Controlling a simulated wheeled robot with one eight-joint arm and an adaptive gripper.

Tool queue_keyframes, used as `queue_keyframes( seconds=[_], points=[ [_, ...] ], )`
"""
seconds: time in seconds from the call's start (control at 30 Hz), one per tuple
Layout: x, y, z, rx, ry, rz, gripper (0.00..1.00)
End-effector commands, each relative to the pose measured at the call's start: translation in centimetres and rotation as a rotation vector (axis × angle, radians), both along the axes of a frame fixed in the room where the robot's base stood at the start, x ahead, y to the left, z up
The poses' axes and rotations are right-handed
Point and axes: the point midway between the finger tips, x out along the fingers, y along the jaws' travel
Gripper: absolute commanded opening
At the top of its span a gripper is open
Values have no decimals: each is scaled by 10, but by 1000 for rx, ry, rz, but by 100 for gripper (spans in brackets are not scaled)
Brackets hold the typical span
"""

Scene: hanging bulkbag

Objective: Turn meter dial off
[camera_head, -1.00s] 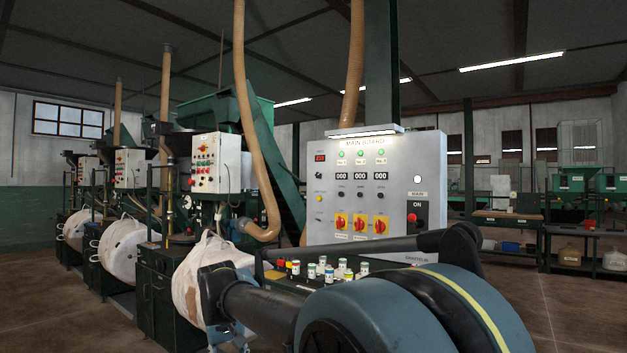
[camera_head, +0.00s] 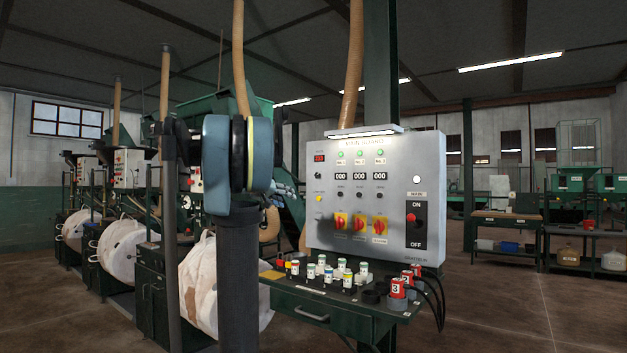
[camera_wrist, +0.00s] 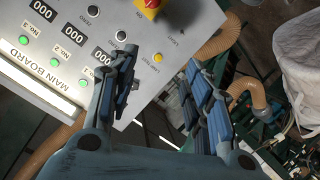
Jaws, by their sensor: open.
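The grey main board (camera_head: 400,170) stands right of center in the head view. A red meter display (camera_head: 319,158) is at its upper left, with a small black dial (camera_head: 318,175) below it. In the wrist view the board (camera_wrist: 22,18) is rotated, with its title toward the lower left. My gripper (camera_wrist: 160,62) is open and empty in front of the board's side edge, its fingers apart. Its left finger covers part of the board, and I cannot see the red display there. In the head view my arm hides most of the gripper.
Red-yellow rotary switches (camera_head: 360,225) and an on/off switch (camera_head: 414,220) are on the board. Several small bottles (camera_head: 328,273) and red plugs with black cables (camera_head: 398,288) sit on the ledge below. A white bulk bag (camera_head: 200,285) and tan hoses (camera_head: 352,70) are nearby.

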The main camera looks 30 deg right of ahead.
Motion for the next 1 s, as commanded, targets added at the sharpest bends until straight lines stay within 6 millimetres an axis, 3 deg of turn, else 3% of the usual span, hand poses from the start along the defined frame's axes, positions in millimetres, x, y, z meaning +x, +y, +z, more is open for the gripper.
queue_keyframes(
  seconds=[0.03, 0.2, 0.4, 0.67, 1.0],
  points=[
    [17, -16, 15, -36, -20, -7, 46],
    [63, -56, 60, -154, -84, -7, 46],
    [96, -84, 88, -237, -124, 3, 46],
    [109, -101, 95, -260, -134, 7, 46],
    [130, -151, 95, -259, -134, 7, 46]
  ],
)
